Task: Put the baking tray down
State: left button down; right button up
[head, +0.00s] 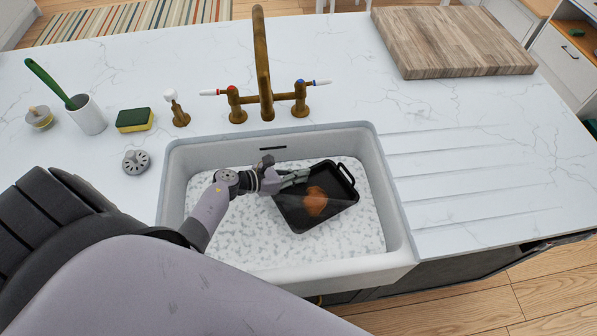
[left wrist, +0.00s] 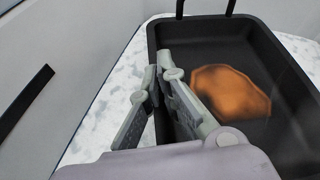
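The black baking tray (head: 297,219) is inside the white sink (head: 383,165), right of its middle, with an orange-brown patch (head: 315,201) on its floor. It also fills the right of the left wrist view (left wrist: 190,40). My left gripper (head: 300,176) reaches in from the left to the tray's left wall. In the left wrist view its fingers (left wrist: 166,84) straddle that wall, one outside and one inside, and close on it. Whether the tray rests on the sink's speckled bottom or hangs just above it I cannot tell. My right gripper is not in view.
A brass tap (head: 262,60) stands behind the sink. A sponge (head: 134,120), a white cup with a green brush (head: 87,115) and a drain strainer (head: 136,162) are on the left counter. A wooden board (head: 455,40) lies back right. The ribbed drainboard (head: 470,180) is clear.

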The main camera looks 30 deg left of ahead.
pick_arm(q)
notch_tip(320, 180, down, 5)
jog(key=shift+w+f+b, duration=0.1)
jog(key=shift+b, duration=0.3)
notch_tip(320, 180, down, 3)
jog(key=shift+f+b, duration=0.2)
jog(key=shift+b, duration=0.35)
jog(key=shift+f, duration=0.1)
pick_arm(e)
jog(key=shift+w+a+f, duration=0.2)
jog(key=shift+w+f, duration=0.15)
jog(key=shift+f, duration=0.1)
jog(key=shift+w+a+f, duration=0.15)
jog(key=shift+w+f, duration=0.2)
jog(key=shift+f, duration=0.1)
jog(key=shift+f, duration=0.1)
pick_arm(q)
jog(key=c, duration=2.3)
grip_release()
jog(key=shift+f, duration=0.2)
jog(key=o, duration=0.5)
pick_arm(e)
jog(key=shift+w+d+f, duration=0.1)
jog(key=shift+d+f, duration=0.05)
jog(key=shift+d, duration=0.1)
